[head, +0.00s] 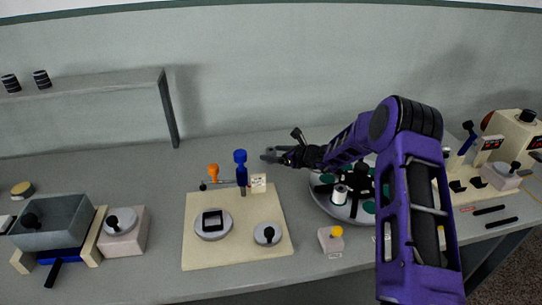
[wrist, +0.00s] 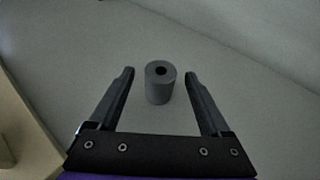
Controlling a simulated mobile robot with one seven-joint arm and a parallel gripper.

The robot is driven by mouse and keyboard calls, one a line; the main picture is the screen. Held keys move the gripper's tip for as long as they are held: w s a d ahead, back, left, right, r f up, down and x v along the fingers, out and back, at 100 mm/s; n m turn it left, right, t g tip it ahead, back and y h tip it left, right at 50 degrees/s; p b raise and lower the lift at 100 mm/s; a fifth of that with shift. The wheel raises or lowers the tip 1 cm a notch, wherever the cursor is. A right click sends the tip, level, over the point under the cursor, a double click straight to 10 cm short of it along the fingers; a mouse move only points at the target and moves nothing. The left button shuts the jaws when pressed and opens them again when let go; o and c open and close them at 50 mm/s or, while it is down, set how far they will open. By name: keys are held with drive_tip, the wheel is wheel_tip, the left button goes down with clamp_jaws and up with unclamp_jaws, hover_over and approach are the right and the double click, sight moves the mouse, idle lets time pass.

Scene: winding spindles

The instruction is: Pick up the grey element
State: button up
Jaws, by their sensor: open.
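The grey element (wrist: 159,92) is a short grey cylinder with a dark hole in its top. In the wrist view it stands upright on the grey surface, between the two fingers of my gripper (wrist: 160,74), with a gap on each side. My gripper is open and touches nothing that I can see. In the head view my gripper (head: 266,154) is over the back of the table, fingers pointing left. I cannot make out the grey element in the head view; it may be hidden by the fingers.
In front of my gripper is a cream board (head: 238,247) with a blue post (head: 241,168) and an orange-topped part (head: 213,172). A round turntable (head: 325,203) lies under my arm. A grey bin (head: 52,224) stands at left.

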clamp_jaws()
idle(0.3)
